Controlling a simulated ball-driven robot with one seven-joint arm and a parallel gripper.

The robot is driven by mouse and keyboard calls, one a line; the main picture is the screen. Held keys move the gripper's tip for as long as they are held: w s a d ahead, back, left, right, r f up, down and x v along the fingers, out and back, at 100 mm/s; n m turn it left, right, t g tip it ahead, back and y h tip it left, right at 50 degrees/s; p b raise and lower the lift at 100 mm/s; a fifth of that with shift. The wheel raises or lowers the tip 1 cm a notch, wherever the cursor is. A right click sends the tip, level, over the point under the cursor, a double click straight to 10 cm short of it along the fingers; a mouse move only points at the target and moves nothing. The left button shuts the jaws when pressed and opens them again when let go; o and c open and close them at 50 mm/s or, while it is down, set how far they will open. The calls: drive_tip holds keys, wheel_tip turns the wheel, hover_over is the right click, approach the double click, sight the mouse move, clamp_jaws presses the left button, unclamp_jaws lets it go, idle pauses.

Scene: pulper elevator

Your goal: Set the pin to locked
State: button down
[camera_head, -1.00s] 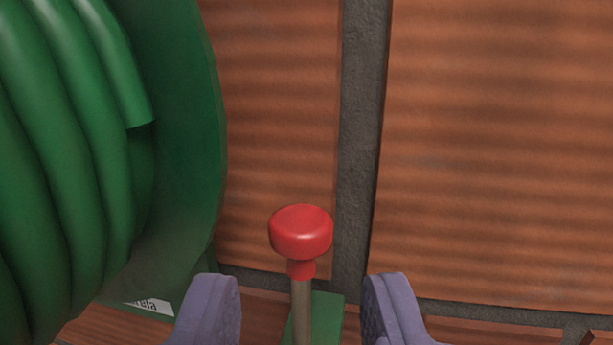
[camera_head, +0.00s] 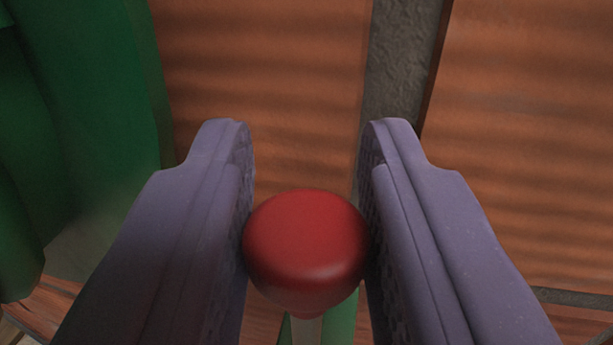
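The pin shows as a round red knob (camera_head: 306,245) on a pale metal shaft (camera_head: 307,331). It is low in the middle of the head camera view, and most of the shaft is hidden under the knob. My gripper (camera_head: 306,150) has its two purple fingers on either side of the knob. The fingertips reach past the knob, and the inner pads are at or very near its sides. Whether both pads press on it cannot be told for sure. Part of a green base (camera_head: 341,318) shows behind the shaft.
A large green ribbed drum or reel (camera_head: 70,120) with a flange fills the left side. Orange-brown tiles (camera_head: 530,130) with grey grout (camera_head: 397,65) lie behind the pin.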

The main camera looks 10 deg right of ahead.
sight(307, 319)
drive_tip(key=shift+f+b, duration=1.65)
drive_tip(key=shift+b, duration=0.45)
drive_tip(key=shift+r, duration=0.1)
drive_tip(key=c, duration=1.1)
unclamp_jaws()
drive_tip(key=shift+s, duration=0.1)
